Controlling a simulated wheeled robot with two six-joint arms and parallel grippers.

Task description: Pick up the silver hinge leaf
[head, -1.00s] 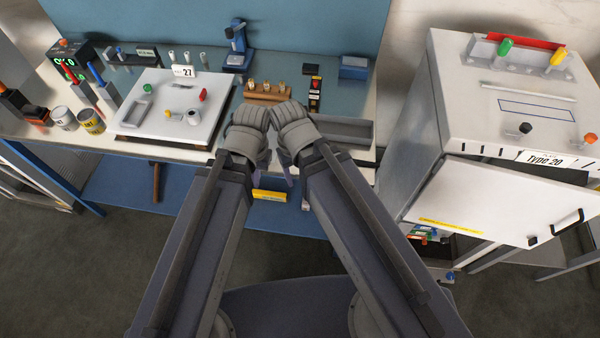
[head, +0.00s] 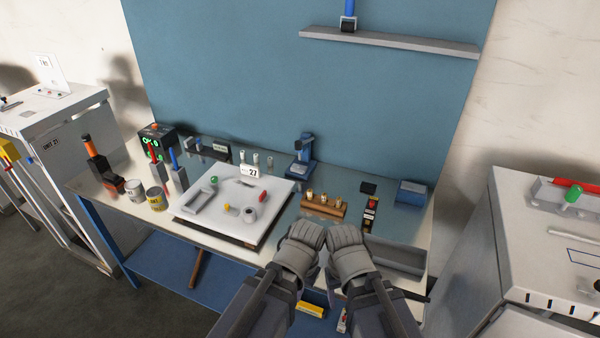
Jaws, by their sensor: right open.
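The white board (head: 190,212) lies on the workbench. A small flat silver-grey piece (head: 246,183) lies on its back half and may be the silver hinge leaf; it is too small to be sure. My two arms come in from the bottom, with their wrists close together in front of the bench's front edge. My right gripper (head: 336,284) is open, mostly hidden behind its wrist, and apart from the board. My left gripper's fingers are hidden behind the left wrist (head: 298,254).
A grey tray (head: 395,257) lies right of my wrists. A wooden block with brass pieces (head: 323,204) and a blue stand (head: 302,160) are behind. Cans (head: 156,199) stand left of the board. A white cabinet (head: 525,235) is at right, a shelf (head: 390,41) above.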

